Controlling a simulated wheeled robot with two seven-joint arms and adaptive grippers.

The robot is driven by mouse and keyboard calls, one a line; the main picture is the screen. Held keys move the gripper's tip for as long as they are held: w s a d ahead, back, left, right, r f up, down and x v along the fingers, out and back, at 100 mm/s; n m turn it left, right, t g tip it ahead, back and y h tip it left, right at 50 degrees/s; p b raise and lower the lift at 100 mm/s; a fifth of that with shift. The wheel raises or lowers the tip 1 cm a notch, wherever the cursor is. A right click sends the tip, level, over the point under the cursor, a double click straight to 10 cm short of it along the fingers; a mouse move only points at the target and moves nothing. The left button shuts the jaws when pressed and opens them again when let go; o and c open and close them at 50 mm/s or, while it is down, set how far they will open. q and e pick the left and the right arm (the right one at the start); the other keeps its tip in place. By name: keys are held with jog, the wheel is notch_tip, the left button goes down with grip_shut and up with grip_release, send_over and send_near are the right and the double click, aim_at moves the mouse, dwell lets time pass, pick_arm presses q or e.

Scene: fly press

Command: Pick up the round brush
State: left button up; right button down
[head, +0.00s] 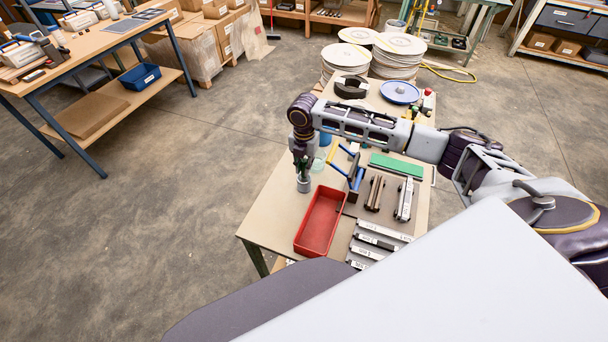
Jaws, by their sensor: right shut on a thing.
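My right gripper (303,172) points down over the left edge of the work table, to the left of the red tray. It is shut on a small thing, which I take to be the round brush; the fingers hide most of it. A short grey cylinder (304,185) shows right under the fingertips. I cannot tell whether it is part of the brush or a pot around its lower end. My left gripper is not in view.
The work table (268,213) holds a red tray (320,220), a frame with a yellow grip (347,168), a green block (396,165), dark bars (375,193) and labelled strips (378,241). Stacks of round discs (398,58) stand behind. Floor to the left is clear.

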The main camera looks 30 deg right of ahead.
jog(key=shift+r+b, duration=0.35)
jog(key=shift+r, duration=4.7)
